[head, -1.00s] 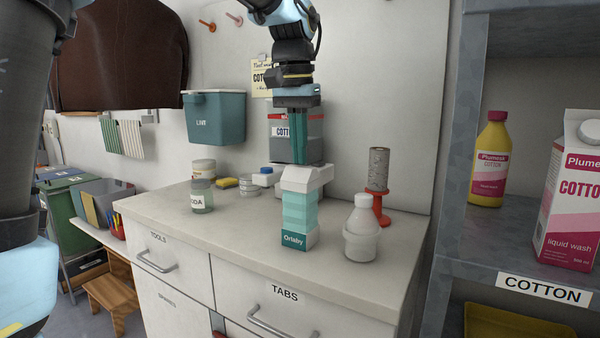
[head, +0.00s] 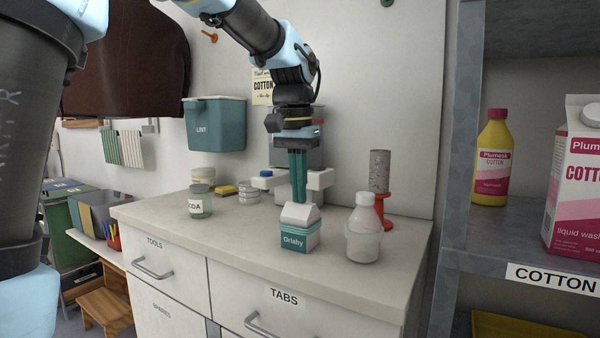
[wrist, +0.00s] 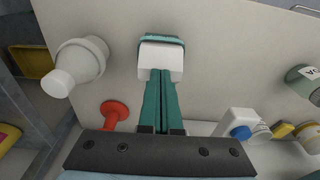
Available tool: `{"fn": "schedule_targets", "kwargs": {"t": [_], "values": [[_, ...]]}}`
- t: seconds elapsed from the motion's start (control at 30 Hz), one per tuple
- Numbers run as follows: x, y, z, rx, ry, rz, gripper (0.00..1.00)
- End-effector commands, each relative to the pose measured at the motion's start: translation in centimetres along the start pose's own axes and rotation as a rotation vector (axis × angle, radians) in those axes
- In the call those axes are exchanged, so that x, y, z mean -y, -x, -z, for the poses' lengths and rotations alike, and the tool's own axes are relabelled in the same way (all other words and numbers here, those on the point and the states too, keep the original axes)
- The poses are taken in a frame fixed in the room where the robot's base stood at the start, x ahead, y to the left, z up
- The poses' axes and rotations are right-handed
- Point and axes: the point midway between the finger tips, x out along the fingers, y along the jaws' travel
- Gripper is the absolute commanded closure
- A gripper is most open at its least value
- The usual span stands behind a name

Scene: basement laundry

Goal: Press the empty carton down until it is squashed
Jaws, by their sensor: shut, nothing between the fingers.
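The carton (head: 299,238), teal with a white gabled top and an "Orlaby" label, stands upright on the counter near its front edge. It is low and squat, its body pressed down to a short block. In the wrist view the carton (wrist: 162,60) is just past the fingertips. My gripper (head: 298,202) points straight down at the carton's top with its teal fingers closed together and empty. The fingertips overlap the white top in the wrist view (wrist: 160,76). I cannot tell whether they touch it.
A white bottle (head: 363,230) stands close to the carton's right, with a red holder and grey roll (head: 380,180) behind it. A soda jar (head: 200,203) is to the left. The counter (head: 240,235) is clear between jar and carton.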

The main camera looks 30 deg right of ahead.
Motion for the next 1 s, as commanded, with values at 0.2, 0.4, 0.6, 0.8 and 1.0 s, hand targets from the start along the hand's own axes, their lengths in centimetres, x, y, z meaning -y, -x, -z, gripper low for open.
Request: {"fn": "schedule_targets", "kwargs": {"t": [0.2,0.4,0.6,0.8,1.0], "values": [[0.0,0.8,-1.1,-0.001,0.000,0.000,1.00],[0.0,1.5,-2.9,-0.001,0.001,0.000,1.00],[0.0,1.4,-2.9,-0.001,0.000,0.000,1.00],[0.0,2.8,-2.8,-0.004,0.000,0.000,1.00],[0.0,6.7,-2.8,-0.006,0.001,0.000,1.00]]}}
